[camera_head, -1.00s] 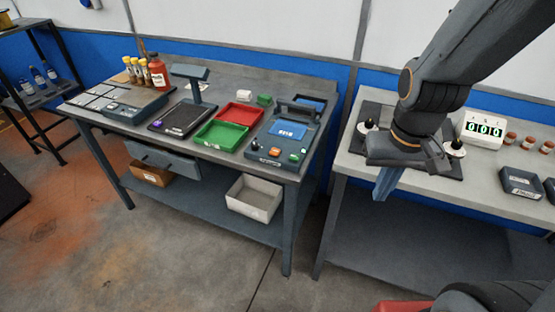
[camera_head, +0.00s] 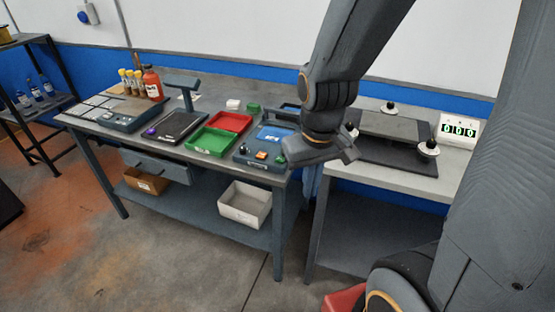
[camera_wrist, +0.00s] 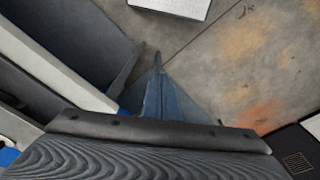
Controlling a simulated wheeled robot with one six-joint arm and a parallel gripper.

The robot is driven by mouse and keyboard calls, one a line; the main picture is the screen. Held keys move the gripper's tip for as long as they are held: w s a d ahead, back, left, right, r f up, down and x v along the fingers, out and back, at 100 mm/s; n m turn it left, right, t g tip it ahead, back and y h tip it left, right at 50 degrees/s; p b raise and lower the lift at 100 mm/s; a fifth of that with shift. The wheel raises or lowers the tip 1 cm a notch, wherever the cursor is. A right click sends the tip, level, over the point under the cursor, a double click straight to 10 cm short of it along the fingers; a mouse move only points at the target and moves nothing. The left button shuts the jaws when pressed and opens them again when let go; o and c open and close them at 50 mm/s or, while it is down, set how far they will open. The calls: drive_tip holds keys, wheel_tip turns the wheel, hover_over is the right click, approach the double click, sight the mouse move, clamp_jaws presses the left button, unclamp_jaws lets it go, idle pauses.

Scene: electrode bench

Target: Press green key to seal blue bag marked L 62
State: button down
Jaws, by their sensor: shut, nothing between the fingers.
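The sealing machine (camera_head: 240,160) stands at the right end of the dark left bench. A blue panel or bag with pale marking (camera_head: 275,134) lies on its top; the marking is too small to read. A green key (camera_head: 281,158) sits on its front panel, right of an orange key (camera_head: 262,155). My gripper (camera_head: 312,188) hangs with its blue fingers pointing down, right of the machine, at the gap between the two benches. The fingers are shut and empty, also in the wrist view (camera_wrist: 157,72). My arm covers the machine's right rear part.
A green tray (camera_head: 212,142) and a red tray (camera_head: 231,122) lie left of the machine. A dark scale-like device (camera_head: 172,128) stands farther left. The pale right bench (camera_head: 400,181) carries a dark plate fixture and a counter showing 000 (camera_head: 459,130).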

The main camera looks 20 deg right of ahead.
drive_tip(key=w+d+n+t+p, duration=0.2)
drive_tip(key=w+d+n, duration=0.2)
drive_tip(key=w+n, duration=0.35)
drive_tip(key=r+n+t+y+p, duration=0.2)
drive_tip(key=n+t+y+p, duration=0.3)
drive_tip(key=n, duration=2)
hover_over(280, 160)
drive_tip(key=shift+s+d+f, duration=0.15)
drive_tip(key=shift+s+d, duration=0.1)
drive_tip(key=shift+d, duration=0.15)
wheel_tip(280, 160, down, 7)
drive_tip(key=b, duration=0.5)
drive_tip(key=shift+f+b, duration=0.95)
drive_tip(key=shift+b, duration=0.35)
